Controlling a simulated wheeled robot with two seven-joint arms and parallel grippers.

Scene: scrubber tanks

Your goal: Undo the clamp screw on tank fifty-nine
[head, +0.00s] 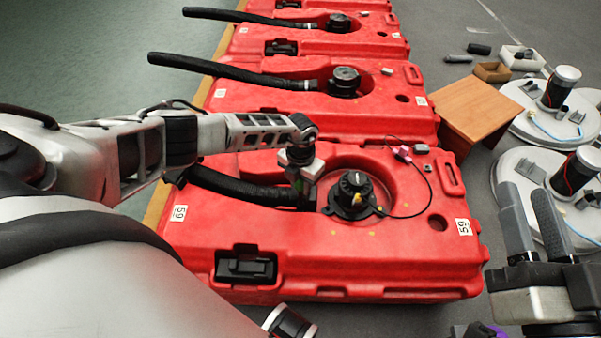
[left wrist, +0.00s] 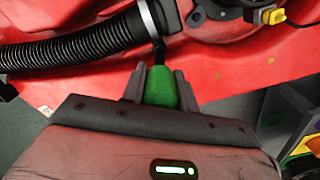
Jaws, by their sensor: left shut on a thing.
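Tank fifty-nine (head: 330,260) is the nearest red tank, with "59" labels at its left and right ends. A black ribbed hose (head: 235,187) lies along its top and also shows in the left wrist view (left wrist: 70,48). A silver clamp band (left wrist: 149,18) circles the hose end. The green clamp screw knob (left wrist: 160,88) sits below the band on a dark stem. My left gripper (left wrist: 160,82) is shut on this knob, one grey finger on each side. In the head view my left gripper (head: 300,188) hides most of the clamp. My right gripper (head: 532,220) is open and empty, right of the tank.
A black cap (head: 353,192) with a yellow tab stands just right of the clamp. A thin cable loops to a pink connector (head: 403,152). More red tanks (head: 320,110) lie behind.

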